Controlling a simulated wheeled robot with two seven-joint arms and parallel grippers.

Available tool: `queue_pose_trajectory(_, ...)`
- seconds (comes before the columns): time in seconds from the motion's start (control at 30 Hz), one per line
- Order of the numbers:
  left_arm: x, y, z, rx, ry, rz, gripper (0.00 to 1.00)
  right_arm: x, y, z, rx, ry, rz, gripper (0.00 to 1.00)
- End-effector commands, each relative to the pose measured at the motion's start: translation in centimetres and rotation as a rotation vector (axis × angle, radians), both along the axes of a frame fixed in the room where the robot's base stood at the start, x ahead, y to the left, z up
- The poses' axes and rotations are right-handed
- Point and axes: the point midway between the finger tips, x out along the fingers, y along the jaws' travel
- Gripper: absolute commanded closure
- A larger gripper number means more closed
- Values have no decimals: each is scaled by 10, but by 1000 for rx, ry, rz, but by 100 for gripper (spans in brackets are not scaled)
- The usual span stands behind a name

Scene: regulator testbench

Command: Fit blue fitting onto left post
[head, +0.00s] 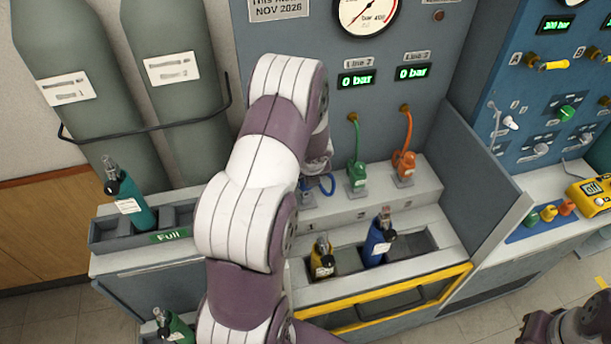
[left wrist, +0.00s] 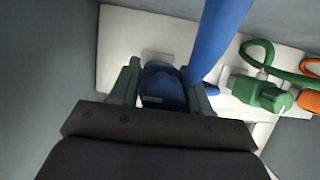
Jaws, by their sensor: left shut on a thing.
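The blue fitting (left wrist: 162,84) is between the two fingers of my left gripper (left wrist: 160,78) in the left wrist view, and the gripper is shut on it. A blue hose (left wrist: 220,40) runs up beside the right finger. A pale square plate (left wrist: 157,56) shows just beyond the fitting. The left post itself is hidden, so I cannot tell whether the fitting touches it. My right gripper is not in view.
The green fitting (head: 357,175) and orange fitting (head: 404,163) stand on the ledge to the right, with hoses. Yellow (head: 321,258) and blue (head: 379,240) cylinders stand in the front tray. A grey side panel (head: 478,185) bounds the bench at right.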

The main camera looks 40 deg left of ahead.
Motion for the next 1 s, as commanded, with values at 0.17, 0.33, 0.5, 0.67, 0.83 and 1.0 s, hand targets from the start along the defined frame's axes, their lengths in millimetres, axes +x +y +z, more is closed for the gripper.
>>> queue_pose_trajectory(0.17,0,0,0,1,-1,0,94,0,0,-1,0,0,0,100)
queue_pose_trajectory(0.33,0,0,-2,1,-1,0,94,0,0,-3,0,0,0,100)
queue_pose_trajectory(0.5,0,0,-5,1,-1,0,94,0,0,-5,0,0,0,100)
queue_pose_trajectory(0.67,0,0,-8,1,-1,0,94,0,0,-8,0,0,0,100)
queue_pose_trajectory(0.83,0,0,-11,1,-1,0,94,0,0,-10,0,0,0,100)
queue_pose_trajectory(1.0,0,0,-13,1,-1,0,94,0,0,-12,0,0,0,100)
